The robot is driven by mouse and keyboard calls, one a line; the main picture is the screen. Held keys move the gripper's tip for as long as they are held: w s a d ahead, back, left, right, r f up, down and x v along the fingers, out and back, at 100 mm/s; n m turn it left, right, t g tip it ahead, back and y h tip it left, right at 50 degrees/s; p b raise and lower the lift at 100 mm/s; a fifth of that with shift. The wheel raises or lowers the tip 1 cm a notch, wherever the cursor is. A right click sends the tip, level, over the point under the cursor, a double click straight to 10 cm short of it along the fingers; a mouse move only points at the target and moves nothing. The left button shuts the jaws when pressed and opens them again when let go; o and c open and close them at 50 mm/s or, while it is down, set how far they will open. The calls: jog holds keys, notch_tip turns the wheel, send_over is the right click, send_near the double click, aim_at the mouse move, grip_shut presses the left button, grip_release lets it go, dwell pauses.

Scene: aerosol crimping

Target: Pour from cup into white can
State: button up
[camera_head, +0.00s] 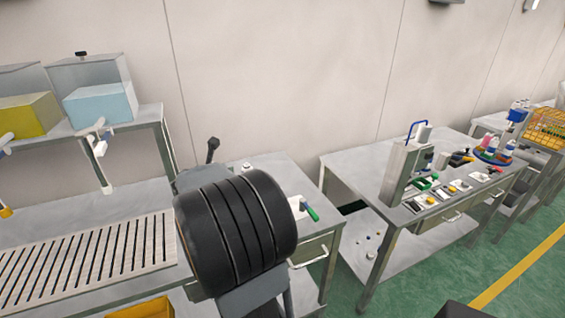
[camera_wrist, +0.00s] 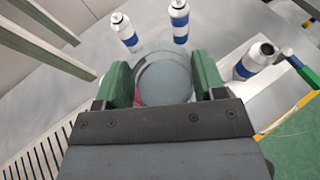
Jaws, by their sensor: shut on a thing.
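In the wrist view my gripper (camera_wrist: 163,90) has its two green fingers closed on the sides of a round, grey, see-through cup (camera_wrist: 165,76). I cannot tell what is in the cup or how far it tilts. A white can with a blue band (camera_wrist: 255,59) stands right of the right finger, apart from the cup, with a dark open mouth. Two more white cans with blue bands, one at the upper left (camera_wrist: 124,33) and one at the upper middle (camera_wrist: 179,21), stand beyond the cup. In the head view my arm hides the gripper and cup.
A green-handled tool (camera_head: 309,209) lies at the right of the near metal table (camera_head: 275,172). A slatted rack (camera_head: 95,258) is on the left. Two dispensers, yellow (camera_head: 28,115) and pale blue (camera_head: 100,104), stand on a shelf. Another bench (camera_head: 360,170) holds equipment at right.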

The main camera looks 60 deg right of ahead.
jog(key=s+d+r+m+g+h+b, duration=0.1)
jog(key=s+d+r+m+g+b, duration=0.15)
jog(key=s+d, duration=0.5)
jog(key=s+d+r+m+g+b, duration=0.1)
jog(key=s+d+r+m+g, duration=0.15)
jog(key=s+d, duration=0.45)
jog(key=f+n+g+b, duration=0.1)
jog(key=a+f+n+b, duration=0.1)
jog(key=f, duration=0.1)
jog(key=s+f+g+b, duration=0.1)
jog(key=shift+a+f+n+g+h, duration=0.3)
jog(key=shift+f+n, duration=0.1)
